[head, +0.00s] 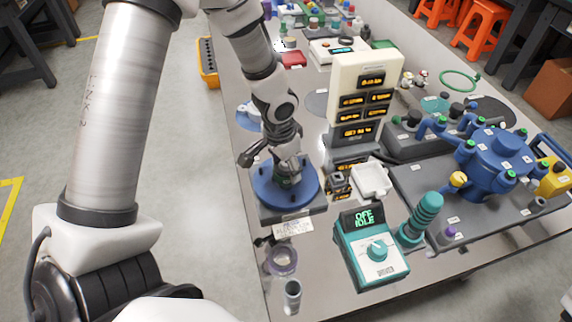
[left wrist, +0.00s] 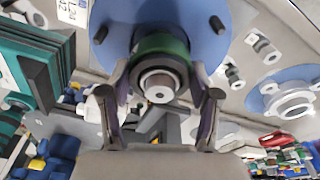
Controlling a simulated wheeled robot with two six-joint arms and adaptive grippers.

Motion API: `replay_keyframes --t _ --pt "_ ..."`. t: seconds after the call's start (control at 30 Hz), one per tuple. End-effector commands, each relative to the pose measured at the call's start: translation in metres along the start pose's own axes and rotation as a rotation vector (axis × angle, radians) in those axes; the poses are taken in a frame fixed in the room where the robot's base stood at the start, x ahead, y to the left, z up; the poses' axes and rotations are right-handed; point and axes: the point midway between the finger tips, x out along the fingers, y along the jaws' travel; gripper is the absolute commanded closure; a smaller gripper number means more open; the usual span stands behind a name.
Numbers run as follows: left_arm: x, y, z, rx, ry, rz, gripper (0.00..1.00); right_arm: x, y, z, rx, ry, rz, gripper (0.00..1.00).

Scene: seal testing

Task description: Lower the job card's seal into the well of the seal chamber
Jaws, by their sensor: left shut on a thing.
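My left gripper (head: 286,166) points down over the blue round flange of the seal chamber (head: 308,193), which stands on a grey base. In the left wrist view the two fingers (left wrist: 160,95) are shut around a seal (left wrist: 160,50), a dark green ring with a grey metal sleeve and a central shaft end. The blue flange (left wrist: 208,45) with dark studs lies directly behind the seal. The seal sits about at the flange's middle; the well is hidden behind it, and I cannot tell how deep it is or whether it touches. My right gripper is not in view.
An amber display tower (head: 362,90) stands right of the chamber. A teal control box (head: 371,252) reading OFF IDLE, a purple-ringed cup (head: 282,261) and a small metal cylinder (head: 292,296) stand in front. A blue manifold (head: 490,160) is at the right. Another blue flange (head: 250,115) lies behind.

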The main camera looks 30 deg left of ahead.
Motion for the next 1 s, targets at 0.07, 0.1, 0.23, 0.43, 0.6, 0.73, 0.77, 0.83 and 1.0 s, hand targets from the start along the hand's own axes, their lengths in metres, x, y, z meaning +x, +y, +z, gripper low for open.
replay_keyframes --t 0.07,0.1,0.23,0.43,0.6,0.73,0.77,0.83,1.0 --pt "0.003 0.000 0.001 0.000 -0.001 0.000 0.81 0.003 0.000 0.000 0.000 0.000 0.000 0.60" --pt "0.004 0.000 0.001 0.000 -0.001 0.000 0.81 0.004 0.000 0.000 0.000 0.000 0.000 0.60" --pt "0.009 0.000 0.002 0.000 -0.001 0.000 0.81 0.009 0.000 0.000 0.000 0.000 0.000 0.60" --pt "0.013 0.000 0.002 0.000 -0.001 0.000 0.81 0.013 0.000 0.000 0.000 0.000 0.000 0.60" --pt "0.012 0.000 0.002 0.000 -0.001 0.000 0.81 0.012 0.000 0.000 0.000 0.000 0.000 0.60" --pt "0.013 0.000 0.002 0.000 -0.001 0.000 0.81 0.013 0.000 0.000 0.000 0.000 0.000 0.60" --pt "0.013 0.000 0.002 0.000 -0.001 0.000 0.81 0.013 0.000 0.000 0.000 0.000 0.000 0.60" --pt "0.014 0.000 0.002 0.000 -0.001 0.000 0.81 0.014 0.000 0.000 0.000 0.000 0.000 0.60" --pt "0.018 0.000 0.003 0.000 -0.001 0.000 0.81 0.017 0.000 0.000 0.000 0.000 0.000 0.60"
